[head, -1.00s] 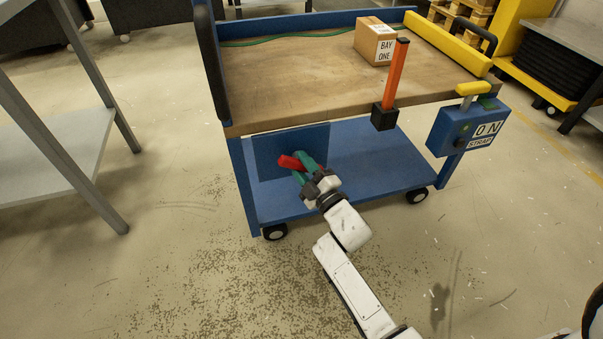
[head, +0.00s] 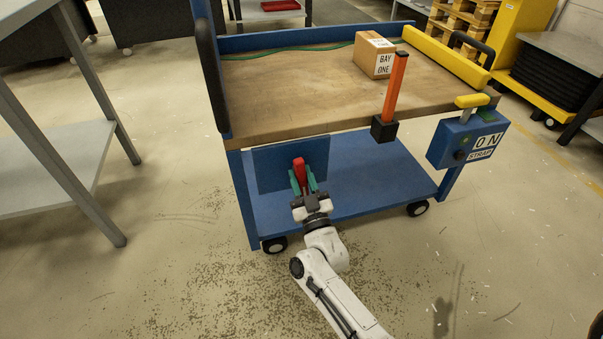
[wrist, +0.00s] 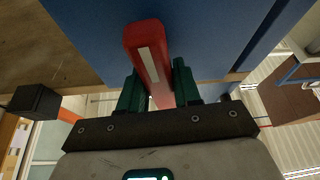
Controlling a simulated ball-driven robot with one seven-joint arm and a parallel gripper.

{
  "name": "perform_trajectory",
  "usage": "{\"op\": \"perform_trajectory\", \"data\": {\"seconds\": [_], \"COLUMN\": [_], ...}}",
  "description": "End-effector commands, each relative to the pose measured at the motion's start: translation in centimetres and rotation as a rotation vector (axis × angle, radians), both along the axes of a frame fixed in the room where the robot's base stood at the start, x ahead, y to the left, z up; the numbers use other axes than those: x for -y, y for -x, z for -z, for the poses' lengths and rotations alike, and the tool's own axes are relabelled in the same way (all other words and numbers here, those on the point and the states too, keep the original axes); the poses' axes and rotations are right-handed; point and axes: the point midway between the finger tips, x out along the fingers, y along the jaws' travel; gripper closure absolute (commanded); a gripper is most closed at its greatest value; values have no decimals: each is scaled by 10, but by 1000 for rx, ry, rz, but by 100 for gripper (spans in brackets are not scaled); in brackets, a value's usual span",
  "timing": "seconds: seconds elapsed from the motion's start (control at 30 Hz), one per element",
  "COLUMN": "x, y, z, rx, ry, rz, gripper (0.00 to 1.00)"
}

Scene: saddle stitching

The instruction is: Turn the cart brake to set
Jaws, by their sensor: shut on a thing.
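The red brake handle (head: 299,166) is on the blue panel at the left of the cart's lower part. In the head view it stands nearly upright. My gripper (head: 303,183) is shut on it, with one green finger on each side. In the wrist view the handle (wrist: 148,55) shows a pale stripe and lies between the green fingertips (wrist: 156,88). The cart (head: 360,175) is blue with a wooden top. The handle's pivot is hidden.
A blue control box (head: 467,138) with a yellow lever hangs at the right. A grey table (head: 50,165) stands at the left. The floor in front is clear.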

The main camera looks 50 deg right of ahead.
Motion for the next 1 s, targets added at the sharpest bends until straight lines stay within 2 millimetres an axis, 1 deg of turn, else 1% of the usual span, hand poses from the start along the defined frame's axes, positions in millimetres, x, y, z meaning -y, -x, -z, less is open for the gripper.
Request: {"op": "perform_trajectory", "data": {"seconds": [0.1, 0.3, 0.83, 0.87, 1.0], "x": [-1, -1, -1, -1, -1], "y": [0, 0, 0, 0, 0], "z": [0, 1, 2, 2, 1], "rx": [29, 63, 75, 75, 75], "ry": [-50, -97, -117, -117, -115], "rz": [-2, -1, -2, -2, -2], "gripper": [98, 98, 98, 65, 52]}}
